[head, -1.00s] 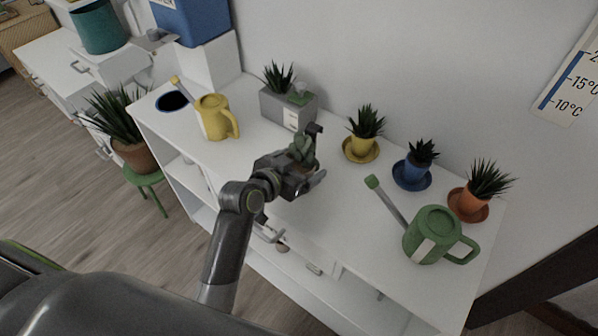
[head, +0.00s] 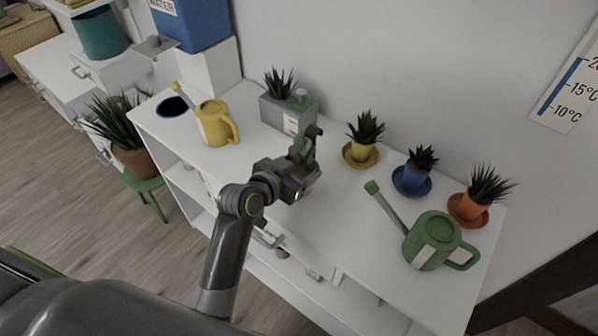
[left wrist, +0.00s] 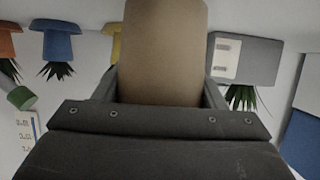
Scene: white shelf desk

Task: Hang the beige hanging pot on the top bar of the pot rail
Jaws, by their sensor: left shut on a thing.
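My left gripper (head: 306,178) is above the white desk top, near its middle. In the left wrist view it is shut on a smooth beige pot (left wrist: 165,50), which stands between the two fingers and runs off the top edge of the picture. I cannot make out the pot's hook. The pot rail is not in view. My right gripper is not in view.
A grey planter (head: 287,112) stands behind the gripper, a yellow watering can (head: 214,124) to its left. Yellow (head: 360,154), blue (head: 411,179) and orange (head: 468,207) potted plants line the wall side. A green watering can (head: 432,240) stands at right. Desk between is bare.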

